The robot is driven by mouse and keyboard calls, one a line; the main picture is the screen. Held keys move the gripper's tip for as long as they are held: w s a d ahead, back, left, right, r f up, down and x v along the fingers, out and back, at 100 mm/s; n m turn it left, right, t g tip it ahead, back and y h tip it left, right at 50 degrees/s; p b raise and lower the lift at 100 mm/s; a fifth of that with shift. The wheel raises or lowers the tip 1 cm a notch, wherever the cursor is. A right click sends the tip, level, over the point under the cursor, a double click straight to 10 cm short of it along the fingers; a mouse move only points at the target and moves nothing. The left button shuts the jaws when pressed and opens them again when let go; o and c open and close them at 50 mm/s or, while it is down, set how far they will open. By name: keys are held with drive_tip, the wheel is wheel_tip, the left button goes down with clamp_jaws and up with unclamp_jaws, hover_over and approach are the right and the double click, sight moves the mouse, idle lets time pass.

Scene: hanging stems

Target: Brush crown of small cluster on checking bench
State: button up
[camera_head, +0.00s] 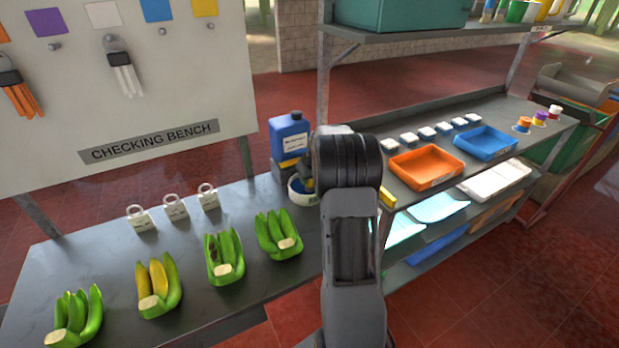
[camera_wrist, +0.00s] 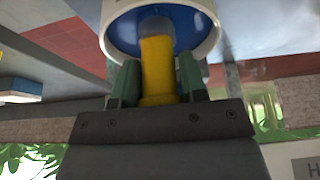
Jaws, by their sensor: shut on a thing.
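Several green banana clusters lie in a row on the checking bench (camera_head: 215,312): one at the right (camera_head: 279,236), one with dark marks (camera_head: 224,260), one partly yellow (camera_head: 158,286) and one at the far left (camera_head: 77,318). Their cut crowns are pale and face the front. I cannot tell surely which is the small one. My gripper (camera_wrist: 158,78) is shut on the yellow handle of a brush (camera_wrist: 158,62). The brush's grey end reaches into a white bowl (camera_wrist: 112,12) with blue inside. In the head view my arm hides most of the gripper and part of the bowl (camera_head: 297,194).
A blue jug (camera_head: 290,134) stands behind the bowl. Small white tags with rings (camera_head: 175,208) stand behind the clusters. An orange tray (camera_head: 426,167) and a blue tray (camera_head: 486,143) are on the right shelf. A board with hanging tools (camera_head: 120,60) rises behind.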

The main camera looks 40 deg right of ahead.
idle(0.3)
drive_tip(key=shift+r+p, duration=2.75)
drive_tip(key=shift+r, duration=2.2)
